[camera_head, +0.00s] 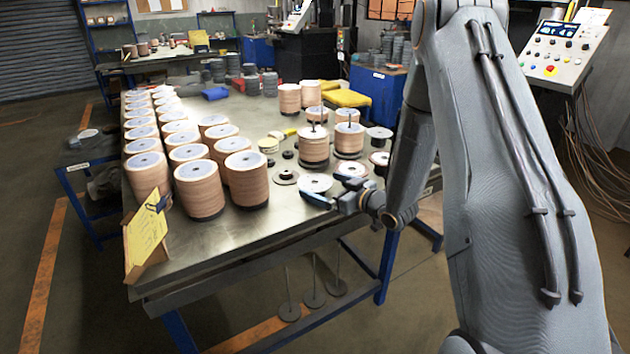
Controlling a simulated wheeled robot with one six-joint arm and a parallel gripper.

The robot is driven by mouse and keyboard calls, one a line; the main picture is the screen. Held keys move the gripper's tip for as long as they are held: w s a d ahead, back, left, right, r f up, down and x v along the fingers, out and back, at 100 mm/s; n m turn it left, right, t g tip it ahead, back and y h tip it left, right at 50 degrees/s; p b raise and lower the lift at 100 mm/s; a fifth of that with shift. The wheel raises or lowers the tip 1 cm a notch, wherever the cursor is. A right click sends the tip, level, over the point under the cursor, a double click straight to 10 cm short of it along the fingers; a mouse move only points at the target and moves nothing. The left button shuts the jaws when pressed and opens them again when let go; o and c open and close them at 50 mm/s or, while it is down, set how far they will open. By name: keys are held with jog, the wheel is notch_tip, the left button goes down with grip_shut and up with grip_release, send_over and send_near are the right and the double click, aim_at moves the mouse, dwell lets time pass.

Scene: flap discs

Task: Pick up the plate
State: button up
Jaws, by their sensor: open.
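A flat, pale round plate (314,182) lies near the front right edge of the metal table (215,240). My gripper (322,189) comes in from the right, low over this edge, with its jaws apart and facing the plate. The jaws are right at the plate's near right side; I cannot tell whether they touch it. They hold nothing that I can see. A second pale disc (352,169) lies just behind the gripper. A dark-rimmed disc with a hub (286,177) lies to the left of the plate.
Tall stacks of tan discs (246,178) fill the table's left side. More stacks on rods (313,146) stand behind the plate. A yellow card on a stand (147,236) is at the front left corner. The front strip of the table is bare.

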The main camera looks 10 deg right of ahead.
jog(key=shift+p+x, duration=0.3)
jog(key=shift+x, duration=1.1)
jog(key=c, duration=1)
